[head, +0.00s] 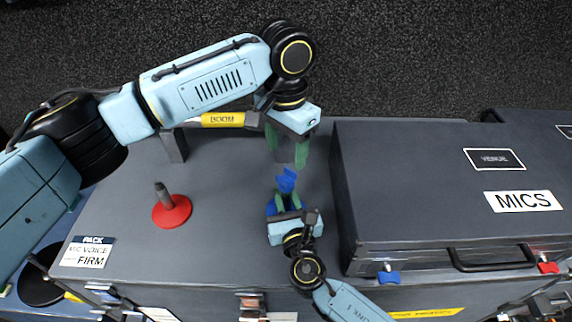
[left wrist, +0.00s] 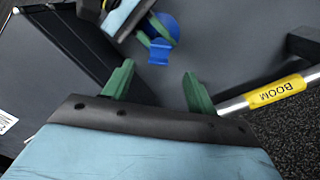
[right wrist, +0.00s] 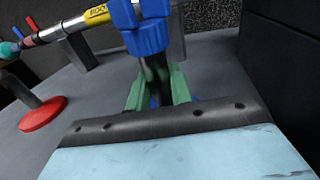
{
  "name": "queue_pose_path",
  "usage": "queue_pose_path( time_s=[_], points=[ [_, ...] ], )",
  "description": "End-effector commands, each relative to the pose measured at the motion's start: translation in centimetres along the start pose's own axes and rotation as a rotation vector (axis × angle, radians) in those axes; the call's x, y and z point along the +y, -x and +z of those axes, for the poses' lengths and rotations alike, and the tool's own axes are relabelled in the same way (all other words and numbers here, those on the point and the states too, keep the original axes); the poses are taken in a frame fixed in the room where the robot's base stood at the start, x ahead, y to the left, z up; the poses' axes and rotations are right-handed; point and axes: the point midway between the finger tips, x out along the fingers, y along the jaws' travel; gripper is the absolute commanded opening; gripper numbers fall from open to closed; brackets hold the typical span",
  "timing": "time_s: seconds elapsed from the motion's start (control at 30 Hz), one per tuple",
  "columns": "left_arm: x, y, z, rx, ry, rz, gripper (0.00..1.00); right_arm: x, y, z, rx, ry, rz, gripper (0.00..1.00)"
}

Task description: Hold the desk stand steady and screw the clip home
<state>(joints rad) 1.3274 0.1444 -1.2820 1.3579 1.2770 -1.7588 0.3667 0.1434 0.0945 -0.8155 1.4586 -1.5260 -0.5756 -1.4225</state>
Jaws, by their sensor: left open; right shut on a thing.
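The blue desk stand (head: 271,208) stands on the grey case top, its round base partly hidden by my right gripper (head: 288,199). That gripper is shut on the stand's dark stem (right wrist: 157,75). The blue clip (right wrist: 150,36) sits at the top of the stem; how far it is screwed on cannot be told. The clip also shows in the head view (head: 287,180). My left gripper (head: 287,153) is open and empty, just behind and above the clip. In the left wrist view the clip (left wrist: 159,52) appears beyond the gap between its fingertips, apart from both.
A red stand (head: 172,210) with a bare dark stem is on the left. A boom pole with a yellow label (head: 222,119) rests on dark supports behind it. The large MICS case (head: 420,190) rises close on the right. A PACK label (head: 87,252) lies at front left.

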Motion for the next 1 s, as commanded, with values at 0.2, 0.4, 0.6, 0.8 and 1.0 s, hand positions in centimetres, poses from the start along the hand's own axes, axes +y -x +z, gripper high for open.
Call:
queue_pose_path(
  time_s=[0.2,0.4,0.6,0.8,1.0],
  points=[
    [0.0,2.9,0.0,0.001,0.0,-0.001,0.57,0.0,0.0,0.0,0.0,0.0,0.001,0.0],
    [0.0,3.5,0.0,0.0,0.0,0.0,0.57,0.0,0.0,0.0,0.0,0.0,0.001,0.0],
    [0.0,3.4,0.0,-0.001,0.0,0.0,0.57,0.0,0.0,0.0,0.0,0.0,0.001,0.24],
    [0.0,3.4,0.0,-0.001,0.0,0.0,0.57,0.0,0.0,0.0,0.0,0.0,0.0,0.47],
    [0.0,3.4,0.0,-0.001,0.0,0.0,0.57,0.0,0.0,0.0,0.0,0.0,0.0,0.47]
  ],
)
